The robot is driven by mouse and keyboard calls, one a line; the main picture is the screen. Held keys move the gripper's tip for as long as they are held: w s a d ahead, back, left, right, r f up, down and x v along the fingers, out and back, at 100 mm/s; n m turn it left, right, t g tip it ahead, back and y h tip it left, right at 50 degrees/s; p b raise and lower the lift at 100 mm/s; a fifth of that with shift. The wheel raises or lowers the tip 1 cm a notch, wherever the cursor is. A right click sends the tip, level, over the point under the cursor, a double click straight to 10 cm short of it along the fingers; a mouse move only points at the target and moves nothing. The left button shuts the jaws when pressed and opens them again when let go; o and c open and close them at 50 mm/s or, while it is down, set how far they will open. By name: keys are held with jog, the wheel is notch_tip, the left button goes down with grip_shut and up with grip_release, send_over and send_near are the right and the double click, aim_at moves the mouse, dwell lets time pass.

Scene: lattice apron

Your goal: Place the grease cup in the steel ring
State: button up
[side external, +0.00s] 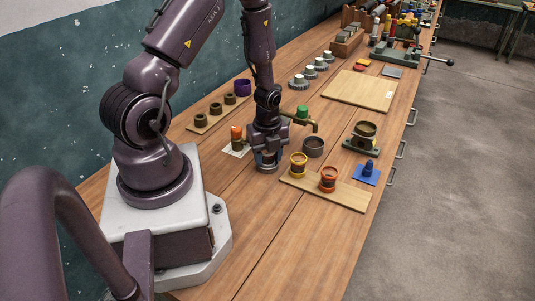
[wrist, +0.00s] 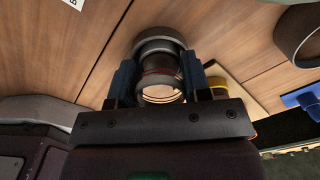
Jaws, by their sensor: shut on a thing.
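My gripper (side external: 267,152) points down at the table and is shut on a dark brown, round cup, which I take to be the grease cup (wrist: 160,66). In the wrist view the cup sits between the two blue-grey fingers, with a thin red line and a shiny near end. A wide grey band (wrist: 158,45) surrounds its far end; I cannot tell whether it is the cup's own base or a separate ring. In the side view a grey ring (side external: 314,146), perhaps the steel ring, stands on the table right of my gripper, apart from it and apparently empty.
A yellow-banded cup (side external: 298,165) and an orange-banded cup (side external: 328,179) stand on a board (side external: 350,198) close to the right of my gripper. An orange-topped piece (side external: 237,134) stands to its left. A blue piece (side external: 368,171) lies further right. The front table is clear.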

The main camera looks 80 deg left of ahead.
jog(key=o, duration=1)
jog(key=shift+f, duration=0.1)
jog(key=shift+o, duration=0.2)
notch_tip(320, 180, up, 12)
jog(key=s+d+r+n+t, duration=0.2)
jog(key=d+r+n, duration=0.6)
jog(key=r, duration=0.3)
jog(key=s+d+r+n+t, duration=0.3)
jog(key=d+r+n, duration=0.5)
jog(key=d+r, duration=0.1)
jog(key=shift+d+r+n+t, duration=0.3)
jog(key=shift+d+r+n, duration=0.1)
jog(key=shift+r, duration=0.45)
